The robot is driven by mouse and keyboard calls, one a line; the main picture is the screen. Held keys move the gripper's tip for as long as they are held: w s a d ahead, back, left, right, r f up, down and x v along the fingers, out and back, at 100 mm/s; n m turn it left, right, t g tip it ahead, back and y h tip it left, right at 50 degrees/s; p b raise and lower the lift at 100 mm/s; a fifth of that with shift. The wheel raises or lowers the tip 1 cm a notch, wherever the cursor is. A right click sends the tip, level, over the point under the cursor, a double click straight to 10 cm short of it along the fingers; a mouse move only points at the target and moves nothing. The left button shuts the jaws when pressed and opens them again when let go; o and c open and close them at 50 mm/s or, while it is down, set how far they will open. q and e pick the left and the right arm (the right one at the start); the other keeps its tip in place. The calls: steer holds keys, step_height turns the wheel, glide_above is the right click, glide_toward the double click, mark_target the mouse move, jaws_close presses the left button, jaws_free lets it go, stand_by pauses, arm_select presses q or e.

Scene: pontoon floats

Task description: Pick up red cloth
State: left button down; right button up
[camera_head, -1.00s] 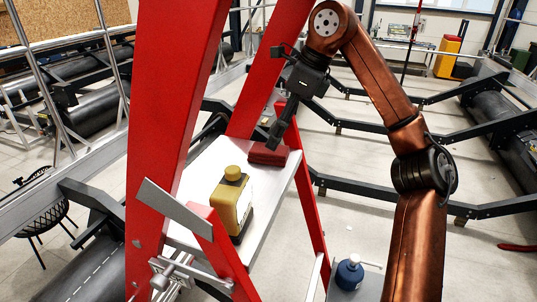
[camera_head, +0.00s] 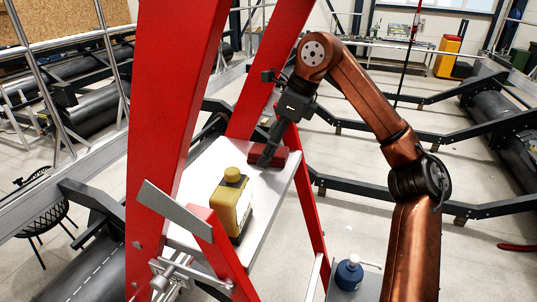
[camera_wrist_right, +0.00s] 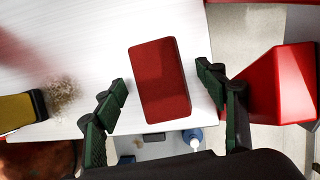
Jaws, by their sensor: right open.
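The red cloth (camera_head: 282,158) is a folded block lying on the white ladder platform (camera_head: 205,171), near its far right corner. In the right wrist view the cloth (camera_wrist_right: 160,92) lies between the two fingers, with gaps on both sides. My right gripper (camera_head: 267,161) reaches down at the cloth and partly hides it in the head view. It is open and empty, with green-padded fingers (camera_wrist_right: 162,79) in the wrist view. I cannot tell whether the fingertips are at the cloth's height. My left gripper is not in view.
A yellow bottle (camera_head: 230,203) with a dark base stands on the platform, nearer the front. Red ladder rails (camera_head: 165,120) rise on the left and behind. A blue bottle (camera_head: 349,272) stands lower, at the right. The platform's middle is partly clear.

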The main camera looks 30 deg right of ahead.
steer(key=shift+f, duration=0.2)
stand_by(0.4)
steer(key=shift+c, duration=0.7)
steer(key=c, duration=1)
steer(key=shift+r, duration=0.1)
steer(key=shift+r, duration=0.5)
step_height(320, 180, up, 3)
steer(key=shift+f, duration=0.1)
steer(key=s+r, duration=0.1)
steer(key=s+d+r, duration=0.1)
steer(key=r, duration=0.1)
steer(key=s+r, duration=0.1)
steer(key=shift+s+d+r, duration=0.25)
steer(key=s+d+r, duration=0.4)
steer(key=s+r, duration=0.1)
steer(key=s, duration=0.4)
steer(key=shift+d, duration=0.15)
